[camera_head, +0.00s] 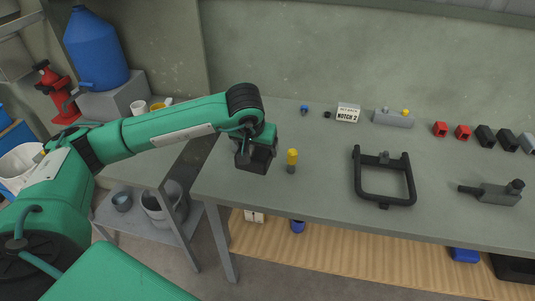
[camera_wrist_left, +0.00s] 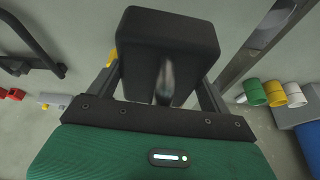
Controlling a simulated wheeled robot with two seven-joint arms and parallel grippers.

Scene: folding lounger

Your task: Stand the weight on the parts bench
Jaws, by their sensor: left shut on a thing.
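My left gripper (camera_head: 257,143) is over the left end of the grey parts bench (camera_head: 322,187), pointing down. It is shut on a dark block, which I take to be the weight (camera_head: 254,162). In the left wrist view the weight (camera_wrist_left: 170,35) is a black, round-edged block between the two fingers of my left gripper (camera_wrist_left: 165,85). I cannot tell whether its underside touches the bench. My right gripper is not in view.
A yellow-topped peg (camera_head: 291,160) stands close to the right of the weight. A black frame (camera_head: 384,197) lies further right. A notch card (camera_head: 347,113), a grey block (camera_head: 393,118) and red blocks (camera_head: 440,129) line the back. Bench between peg and frame is clear.

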